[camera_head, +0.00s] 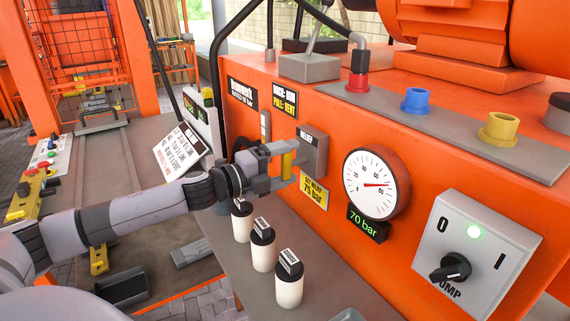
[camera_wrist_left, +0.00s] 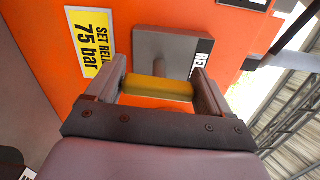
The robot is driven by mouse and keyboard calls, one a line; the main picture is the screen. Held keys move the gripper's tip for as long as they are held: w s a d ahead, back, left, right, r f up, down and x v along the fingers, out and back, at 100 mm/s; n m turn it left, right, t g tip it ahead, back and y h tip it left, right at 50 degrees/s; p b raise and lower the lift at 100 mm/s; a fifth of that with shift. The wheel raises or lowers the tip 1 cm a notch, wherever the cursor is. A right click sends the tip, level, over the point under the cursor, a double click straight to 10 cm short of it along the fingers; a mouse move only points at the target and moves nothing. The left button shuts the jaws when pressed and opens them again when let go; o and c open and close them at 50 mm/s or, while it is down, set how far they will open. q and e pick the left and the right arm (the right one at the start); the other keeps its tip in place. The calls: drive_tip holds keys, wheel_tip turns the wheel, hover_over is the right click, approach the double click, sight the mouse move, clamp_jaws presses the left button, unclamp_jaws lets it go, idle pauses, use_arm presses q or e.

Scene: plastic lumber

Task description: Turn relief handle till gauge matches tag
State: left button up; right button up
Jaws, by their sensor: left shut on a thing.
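The relief handle is a yellow bar (camera_head: 286,164) on a grey plate marked RELIEF (camera_head: 314,150), on the orange machine's front. My left gripper (camera_head: 284,166) is shut on the handle. In the left wrist view the yellow handle (camera_wrist_left: 158,88) lies between both fingers (camera_wrist_left: 158,92). The yellow tag (camera_head: 314,192) below the plate reads 75 bar; it also shows in the left wrist view (camera_wrist_left: 88,45). My right gripper is not in view.
A pump switch box (camera_head: 475,255) with a black knob and a lit green lamp is at the right. Several white, black-capped bottles (camera_head: 289,278) stand on the grey ledge below my left arm. Red, blue and yellow fittings (camera_head: 416,100) line the machine's top.

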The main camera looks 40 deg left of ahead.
sight(281, 167)
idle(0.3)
use_arm(q)
drive_tip(key=o, duration=0.9)
drive_tip(key=shift+b+v, duration=1.05)
drive_tip(key=shift+v, duration=2.5)
drive_tip(key=shift+s, duration=0.1)
